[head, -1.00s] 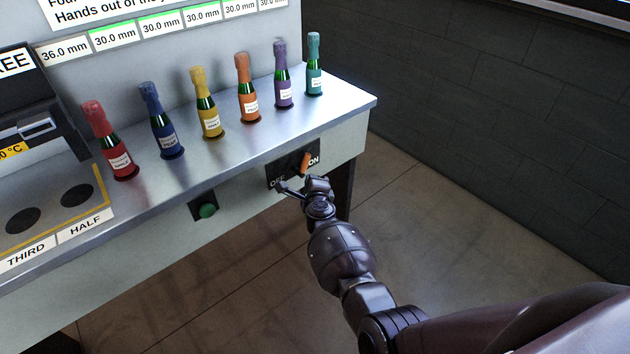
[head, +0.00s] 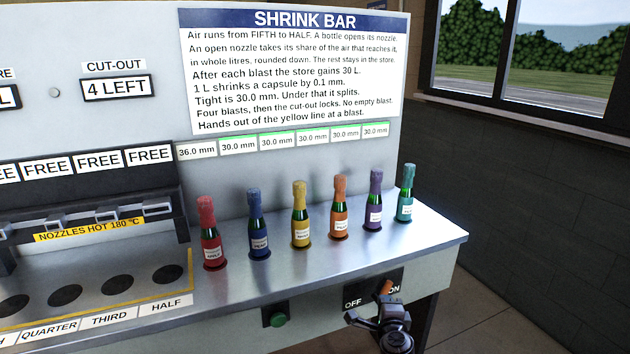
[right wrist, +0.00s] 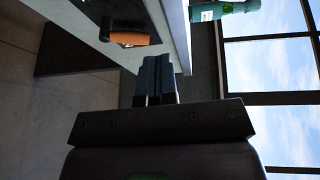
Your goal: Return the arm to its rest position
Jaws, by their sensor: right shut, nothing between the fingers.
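My right gripper (head: 351,318) is shut and empty. It is in front of the bench's front face, just below and left of the orange switch lever (head: 385,288), apart from it. The lever stands between the OFF and ON labels, closer to ON. In the right wrist view the two fingers (right wrist: 155,80) lie together with nothing between them, and the orange lever (right wrist: 128,39) shows above and to the left of them. My left gripper is not in view.
Several foil-topped bottles, from red (head: 211,235) to teal (head: 404,195), stand in a row on the bench top. A green button (head: 278,319) is on the front face. Hot nozzles (head: 108,216) stand over dark holes at left. Free floor lies to the right of the bench.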

